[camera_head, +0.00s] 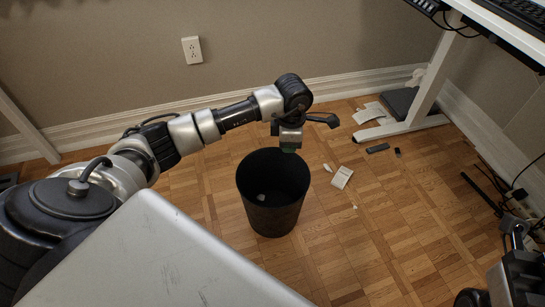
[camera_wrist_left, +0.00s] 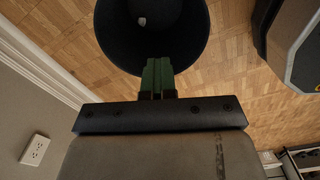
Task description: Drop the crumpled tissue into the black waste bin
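The black waste bin (camera_head: 272,212) stands upright on the wood floor, its open mouth facing up. A small white crumpled piece, which looks like the tissue (camera_head: 261,197), lies inside the bin. It also shows in the left wrist view (camera_wrist_left: 142,21). My left gripper (camera_head: 289,150) is just above the far rim of the bin, pointing down. In the left wrist view its green fingers (camera_wrist_left: 158,75) are together with nothing seen between them. My right gripper (camera_head: 515,272) shows only partly at the lower right edge, and its fingertips are hidden.
Papers and white scraps (camera_head: 341,177) lie right of the bin. Small dark items (camera_head: 378,148) lie farther right, near the white desk leg (camera_head: 425,95). More papers (camera_head: 368,113) and cables are by the wall. A wall outlet (camera_head: 192,50) is behind. Floor before the bin is clear.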

